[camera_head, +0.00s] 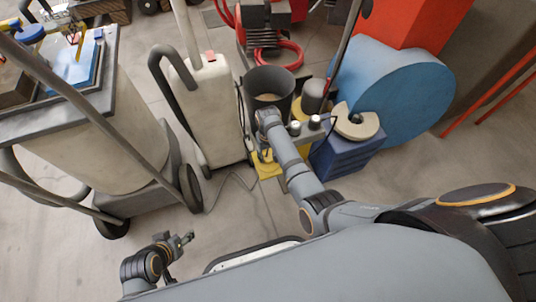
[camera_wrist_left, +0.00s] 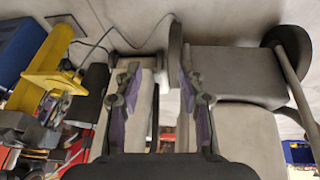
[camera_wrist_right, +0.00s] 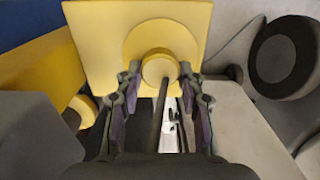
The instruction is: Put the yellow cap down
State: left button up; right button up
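The yellow cap (camera_wrist_right: 131,43) is a round disc with a raised knob (camera_wrist_right: 158,68). It lies against a square yellow plate (camera_wrist_right: 90,25) in the right wrist view. My right gripper (camera_wrist_right: 159,75) is over the cap, with a finger on either side of the knob. A narrow gap seems to show beside the knob, so the fingers look open around it. In the head view my right gripper (camera_head: 264,154) is low at the yellow plate, small and partly hidden. My left gripper (camera_head: 187,239) is open and empty, above the floor.
A beige wheeled machine (camera_head: 203,110) and a grey cart (camera_head: 140,120) stand to the left. A dark bucket (camera_head: 268,82) is behind my right gripper, and a blue box (camera_head: 345,150) is to its right. A thin cable (camera_head: 235,182) lies on clear floor.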

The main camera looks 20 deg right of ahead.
aim_at(268, 156)
jog(key=o, duration=0.3)
jog(key=shift+r, duration=0.1)
pick_arm(q)
notch_tip(268, 156, up, 6)
jog(key=s+a+g+y+p, duration=0.1)
jog(key=a+g+p, duration=0.1)
jog(key=p, duration=0.3)
jog(key=shift+s+g, duration=0.25)
jog(key=shift+g, duration=0.35)
pick_arm(e)
notch_tip(268, 156, up, 12)
pick_arm(q)
jog(key=shift+s+a+f, duration=0.1)
